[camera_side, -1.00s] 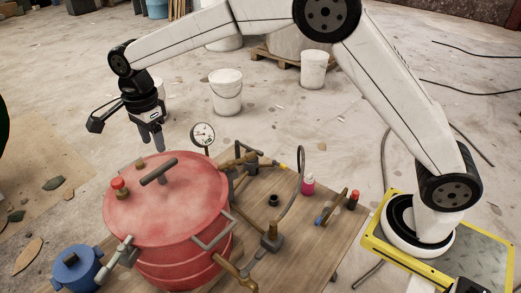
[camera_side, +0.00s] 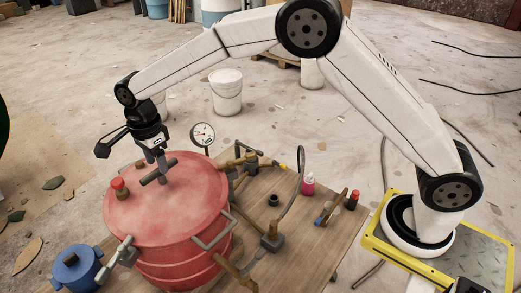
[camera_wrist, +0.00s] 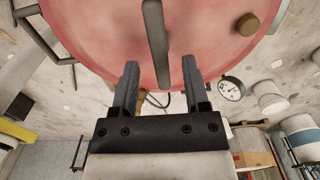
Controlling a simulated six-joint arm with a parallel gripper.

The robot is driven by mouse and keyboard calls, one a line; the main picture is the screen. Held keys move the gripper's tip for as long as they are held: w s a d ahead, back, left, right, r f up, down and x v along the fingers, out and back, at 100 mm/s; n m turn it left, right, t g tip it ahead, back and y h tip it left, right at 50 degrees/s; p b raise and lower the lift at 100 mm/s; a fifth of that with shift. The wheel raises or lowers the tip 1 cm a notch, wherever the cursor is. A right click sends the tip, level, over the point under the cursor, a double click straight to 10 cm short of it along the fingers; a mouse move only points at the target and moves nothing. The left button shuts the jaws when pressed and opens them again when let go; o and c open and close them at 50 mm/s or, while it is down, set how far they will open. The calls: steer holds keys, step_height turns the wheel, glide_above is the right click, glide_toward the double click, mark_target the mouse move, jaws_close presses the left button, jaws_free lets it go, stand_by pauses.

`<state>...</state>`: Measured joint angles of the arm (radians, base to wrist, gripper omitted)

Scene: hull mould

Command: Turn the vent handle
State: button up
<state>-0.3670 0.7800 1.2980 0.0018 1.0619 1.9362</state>
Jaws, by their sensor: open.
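A red round vessel (camera_side: 165,225) with a flat lid stands on the wooden table. A grey bar handle (camera_side: 153,181) is raised above the lid. My gripper (camera_side: 155,160) is over the lid at the bar handle, pointing down. In the wrist view the bar handle (camera_wrist: 157,40) runs lengthwise, its near end between the two fingertips of my gripper (camera_wrist: 160,68). The jaws are open, with a gap on both sides of the bar. No label shows which part is the vent handle.
A dial gauge (camera_side: 203,134) rises behind the vessel. Pipes and a hose (camera_side: 301,165) are to the right. A blue pot (camera_side: 76,266) is at front left.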

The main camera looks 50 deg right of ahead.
steer(key=shift+f, duration=0.85)
jaws_close()
